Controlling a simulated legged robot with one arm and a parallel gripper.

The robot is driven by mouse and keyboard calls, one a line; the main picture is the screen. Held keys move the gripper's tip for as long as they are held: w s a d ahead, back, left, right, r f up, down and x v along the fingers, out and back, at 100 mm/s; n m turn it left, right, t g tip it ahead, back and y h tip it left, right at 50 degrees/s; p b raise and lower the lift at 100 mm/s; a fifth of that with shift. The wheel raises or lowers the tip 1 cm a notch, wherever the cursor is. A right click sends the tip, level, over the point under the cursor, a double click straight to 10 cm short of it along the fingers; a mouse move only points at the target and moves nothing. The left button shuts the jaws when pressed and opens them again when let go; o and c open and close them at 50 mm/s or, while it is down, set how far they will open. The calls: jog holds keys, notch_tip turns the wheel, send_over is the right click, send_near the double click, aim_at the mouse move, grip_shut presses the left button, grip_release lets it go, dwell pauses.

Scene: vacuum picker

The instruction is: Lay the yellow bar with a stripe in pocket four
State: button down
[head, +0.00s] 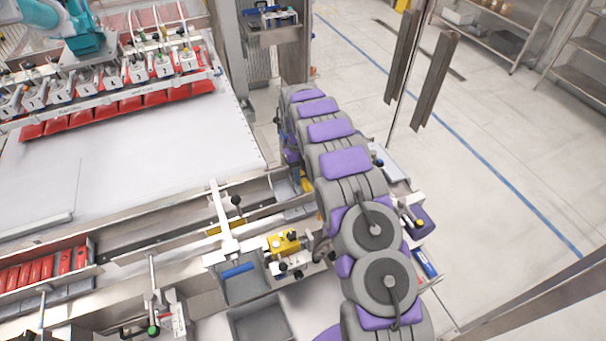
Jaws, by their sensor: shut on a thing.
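My grey arm with purple pads runs up the middle right of the head view and hides what lies behind it. I cannot make out my gripper's fingertips or anything between them. A small yellow patch (307,182) shows at the arm's left edge; I cannot tell whether it is the striped bar. A yellow block (285,242) with dark knobs sits on a metal fixture left of the arm; no stripe can be made out. Two open grey pockets (262,322) lie at the lower middle, the upper one with a blue bar at its back edge. No pocket numbers are readable.
A white flat bed (120,165) fills the left, with a row of red-padded suction units (150,102) above it. Red packs (45,268) stand in a rack at lower left. Metal rails and posts border the bed. Open floor (500,150) lies right, with shelves behind.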

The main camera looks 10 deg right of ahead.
jog(key=c, duration=0.8)
grip_release()
jog(key=shift+s+p+v, duration=0.2)
jog(key=shift+p+v, duration=0.45)
jog(key=shift+v, duration=5.9)
jog(key=shift+r, duration=0.1)
